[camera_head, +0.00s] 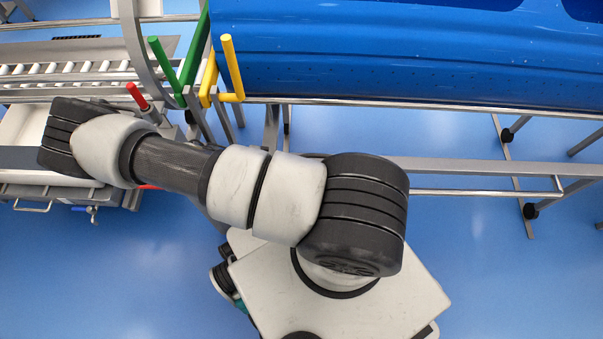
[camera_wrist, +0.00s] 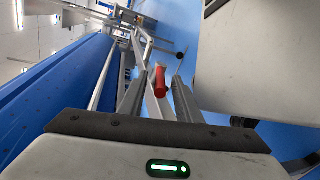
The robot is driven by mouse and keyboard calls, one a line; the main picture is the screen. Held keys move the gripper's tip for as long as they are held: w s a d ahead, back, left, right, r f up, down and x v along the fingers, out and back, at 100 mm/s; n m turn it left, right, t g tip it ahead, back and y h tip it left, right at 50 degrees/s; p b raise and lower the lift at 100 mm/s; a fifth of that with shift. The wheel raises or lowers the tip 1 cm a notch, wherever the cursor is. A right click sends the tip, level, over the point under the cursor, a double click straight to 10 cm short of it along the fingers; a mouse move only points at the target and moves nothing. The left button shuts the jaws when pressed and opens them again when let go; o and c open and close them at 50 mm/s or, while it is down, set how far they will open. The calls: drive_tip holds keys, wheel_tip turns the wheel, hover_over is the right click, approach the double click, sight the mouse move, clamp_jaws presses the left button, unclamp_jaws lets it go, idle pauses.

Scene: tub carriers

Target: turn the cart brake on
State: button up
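A red-tipped lever (camera_wrist: 160,80) shows in the wrist view between the two fingers of my gripper (camera_wrist: 159,88). The fingers stand apart on either side of it, so my gripper is open; I cannot tell whether they touch the lever. In the head view a red handle (camera_head: 137,95) rises on a grey stem left of the carrier, beside a green handle (camera_head: 163,66) and a yellow handle (camera_head: 232,67). A small red piece (camera_head: 148,187) shows just below my arm. My gripper is hidden by my arm in the head view. Which lever is the brake is not marked.
A large blue tub (camera_head: 400,50) rests on a grey metal frame (camera_head: 470,166) with legs. A roller conveyor (camera_head: 70,72) and a bench with a white tray (camera_head: 22,130) stand at the left. Open blue floor (camera_head: 520,290) lies at the lower right.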

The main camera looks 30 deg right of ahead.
wheel_tip(320, 180, up, 10)
drive_tip(key=p, duration=0.3)
drive_tip(key=shift+r, duration=0.1)
